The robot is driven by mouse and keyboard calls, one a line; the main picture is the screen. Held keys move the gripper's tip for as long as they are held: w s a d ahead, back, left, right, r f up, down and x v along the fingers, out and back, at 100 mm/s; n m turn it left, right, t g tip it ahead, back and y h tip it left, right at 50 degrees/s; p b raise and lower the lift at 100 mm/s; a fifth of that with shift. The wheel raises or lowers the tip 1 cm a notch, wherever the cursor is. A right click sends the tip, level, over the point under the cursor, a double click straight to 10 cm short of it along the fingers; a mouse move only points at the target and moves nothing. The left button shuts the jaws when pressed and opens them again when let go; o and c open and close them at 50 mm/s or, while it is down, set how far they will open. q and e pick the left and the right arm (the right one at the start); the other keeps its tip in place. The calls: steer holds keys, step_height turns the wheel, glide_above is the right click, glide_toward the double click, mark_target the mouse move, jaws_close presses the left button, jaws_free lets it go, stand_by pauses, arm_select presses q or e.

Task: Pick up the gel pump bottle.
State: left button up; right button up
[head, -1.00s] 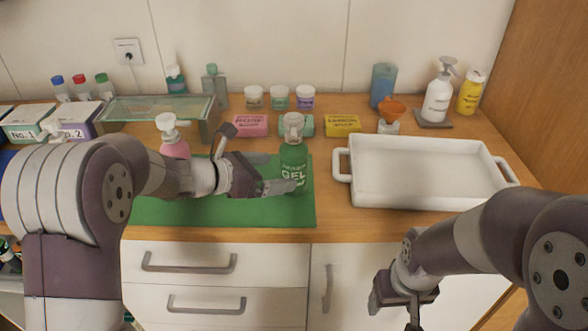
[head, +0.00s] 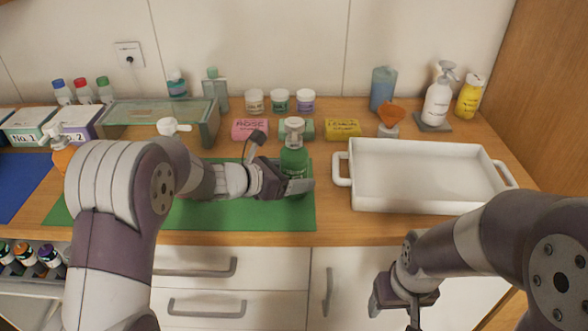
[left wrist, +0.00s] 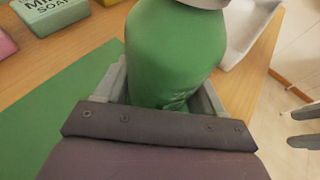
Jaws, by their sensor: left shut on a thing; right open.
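The gel pump bottle (head: 293,160) is green with a pale pump top and stands upright at the right end of the green mat (head: 240,215). My left gripper (head: 292,187) is shut on its body from the left. In the left wrist view the green bottle (left wrist: 172,55) sits between the two fingers (left wrist: 160,95), and its top is cut off. Whether its base touches the mat is hard to tell. My right gripper (head: 405,300) is open and empty, low in front of the cabinet.
A white tray (head: 425,200) stands just right of the bottle. Soap boxes in pink (head: 250,129) and yellow (head: 343,129) lie behind it. Another pump bottle (head: 172,127) is partly hidden behind my left arm.

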mark_target(294, 161)
arm_select(q)
step_height(294, 161, up, 4)
steer(key=shift+r, duration=0.1)
steer(key=s+d+r, duration=0.6)
steer(key=d+r, duration=0.1)
steer(key=d, duration=0.3)
steer(key=shift+f, duration=0.15)
steer(key=w+a+f+b, duration=0.1)
steer(key=a+f+b, duration=0.1)
steer(key=a+f, duration=0.1)
steer(key=w+a+f+b, duration=0.2)
steer(key=a+f+b, duration=0.1)
steer(key=w+a+f+b, duration=0.2)
steer(key=f+b, duration=0.1)
steer(key=shift+w+a+f, duration=0.15)
steer(key=shift+a+f, duration=0.05)
steer(key=shift+a, duration=0.2)
steer(key=shift+w+a+f+b, duration=0.35)
steer(key=shift+a+f, duration=0.1)
steer(key=shift+a, duration=0.15)
steer(key=shift+f+b, duration=0.25)
steer(key=shift+b, duration=0.05)
